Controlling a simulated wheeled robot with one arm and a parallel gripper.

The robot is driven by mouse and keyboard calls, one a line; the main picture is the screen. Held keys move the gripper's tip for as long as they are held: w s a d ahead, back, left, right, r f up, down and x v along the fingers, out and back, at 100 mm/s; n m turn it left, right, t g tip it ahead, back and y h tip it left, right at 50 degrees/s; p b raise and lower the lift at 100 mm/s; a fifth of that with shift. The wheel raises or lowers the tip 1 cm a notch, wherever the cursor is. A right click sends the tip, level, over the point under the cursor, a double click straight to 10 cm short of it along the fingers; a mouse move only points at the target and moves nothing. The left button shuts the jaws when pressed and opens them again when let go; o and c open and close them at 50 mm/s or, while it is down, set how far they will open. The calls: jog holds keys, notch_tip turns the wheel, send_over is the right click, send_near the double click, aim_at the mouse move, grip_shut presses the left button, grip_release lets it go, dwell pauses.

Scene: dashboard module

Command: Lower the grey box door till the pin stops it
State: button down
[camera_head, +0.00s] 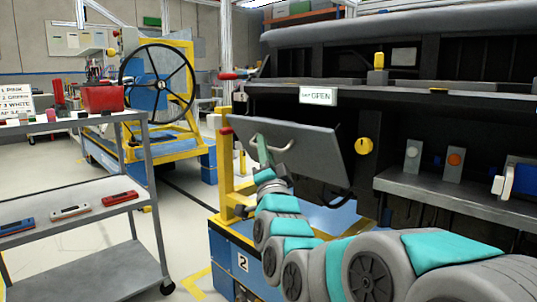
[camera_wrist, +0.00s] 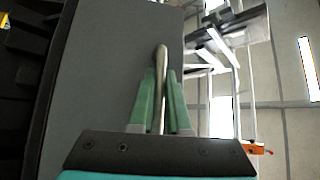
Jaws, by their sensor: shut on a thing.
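The grey box door (camera_head: 310,150) is a flat panel on the front of the dark dashboard module, tilted out from it. It also fills the left half of the wrist view (camera_wrist: 95,70). A pale bar handle (camera_head: 284,146) stands out from its face. My gripper (camera_head: 261,150) is at the door's left part. In the wrist view, my gripper (camera_wrist: 162,100) has its green fingers on both sides of the handle (camera_wrist: 161,62), shut on it. I cannot make out the pin that stops the door.
A white sign reading OPEN (camera_head: 318,96) is above the door. A yellow knob (camera_head: 364,146) is right of it. A grey shelf cart (camera_head: 90,200) stands at left, with a steering wheel stand (camera_head: 158,85) behind. Open floor lies between cart and module.

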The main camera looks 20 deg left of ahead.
jog(key=shift+s+f+n+y, duration=0.2)
jog(key=shift+f+n+y, duration=0.15)
jog(key=shift+n, duration=0.15)
jog(key=c, duration=0.9)
grip_release()
jog(key=shift+v, duration=3.85)
